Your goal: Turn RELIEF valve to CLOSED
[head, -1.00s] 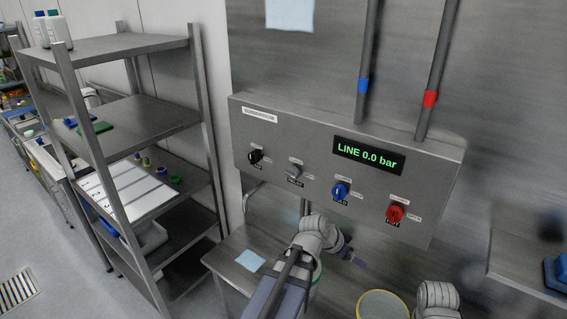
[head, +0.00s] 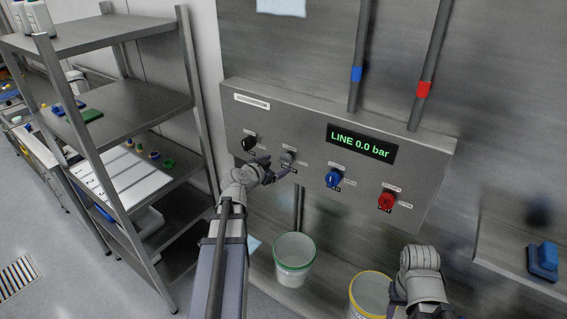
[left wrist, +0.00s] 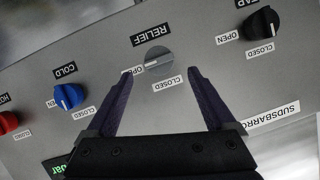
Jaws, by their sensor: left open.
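The RELIEF valve is a grey knob (head: 288,158) on the front of the grey panel (head: 310,195). In the left wrist view the knob (left wrist: 158,59) sits beneath its RELIEF label, with OPEN and CLOSED labels beside it. Its pale pointer mark appears to face the OPEN label. My left gripper (head: 279,167) is in front of the panel close to the knob. In the left wrist view the gripper's (left wrist: 162,77) dark fingers are spread, with the knob just beyond and between the tips, not gripped.
A black knob (head: 249,143), a blue COLD knob (head: 333,178) and a red knob (head: 387,202) flank the valve. The display (head: 362,143) reads LINE 0.0 bar. Buckets with green (head: 294,257) and yellow rims stand below. A shelf rack (head: 125,100) is at left.

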